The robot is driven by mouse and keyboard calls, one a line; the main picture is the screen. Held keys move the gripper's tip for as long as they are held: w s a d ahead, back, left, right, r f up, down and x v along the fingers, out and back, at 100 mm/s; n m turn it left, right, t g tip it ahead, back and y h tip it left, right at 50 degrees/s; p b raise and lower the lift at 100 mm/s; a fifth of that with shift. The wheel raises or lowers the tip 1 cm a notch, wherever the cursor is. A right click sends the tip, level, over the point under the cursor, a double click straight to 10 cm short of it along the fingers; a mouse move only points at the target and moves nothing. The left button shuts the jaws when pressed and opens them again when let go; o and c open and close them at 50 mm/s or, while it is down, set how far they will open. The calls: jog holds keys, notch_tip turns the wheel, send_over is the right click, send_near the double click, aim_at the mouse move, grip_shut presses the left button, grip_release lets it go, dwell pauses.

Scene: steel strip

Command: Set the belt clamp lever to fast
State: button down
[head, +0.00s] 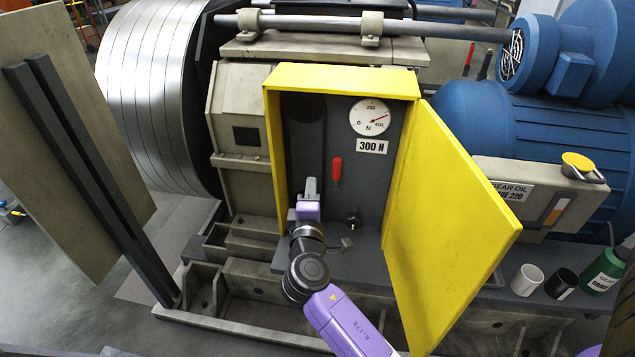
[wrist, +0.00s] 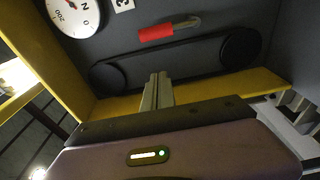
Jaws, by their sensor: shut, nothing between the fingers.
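The red-handled lever (head: 336,172) is on the grey back panel inside the yellow cabinet, below the gauge. Its red grip points up in the head view. The wrist view shows the red grip (wrist: 168,32) with a short grey rod at its right end. No fast marking is readable. My gripper (head: 309,187) is inside the cabinet, left of and slightly below the lever, in front of the dark belt cover. Its fingers (wrist: 157,90) are shut together and empty, apart from the lever.
The dark rounded belt cover (wrist: 175,62) lies between the fingers and lever in the wrist view. The yellow cabinet door (head: 450,215) stands open at right. A gauge (head: 369,117), 300 N label (head: 372,146) and black knob (head: 353,217) are on the panel. Cups (head: 526,280) stand outside.

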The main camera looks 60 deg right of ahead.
jog(key=p+x, duration=0.1)
jog(key=x, duration=0.7)
jog(key=shift+w+d, duration=0.1)
jog(key=shift+d, duration=0.25)
jog(key=s, duration=0.2)
jog(key=s+p, duration=0.1)
jog(key=s, duration=0.1)
jog(key=shift+d, duration=0.25)
jog(key=s+d+f+m+h+b, duration=0.1)
jog(key=s+d+f+m+b, duration=0.1)
jog(key=m+b, duration=0.7)
jog(key=s+d+f+m+g+h+b, duration=0.1)
jog(key=s+f+m+b, duration=0.3)
jog(key=b, duration=1.5)
jog(key=s+m, duration=0.3)
jog(key=m, duration=0.2)
jog(key=shift+d+b, duration=0.35)
jog(key=shift+d, duration=0.05)
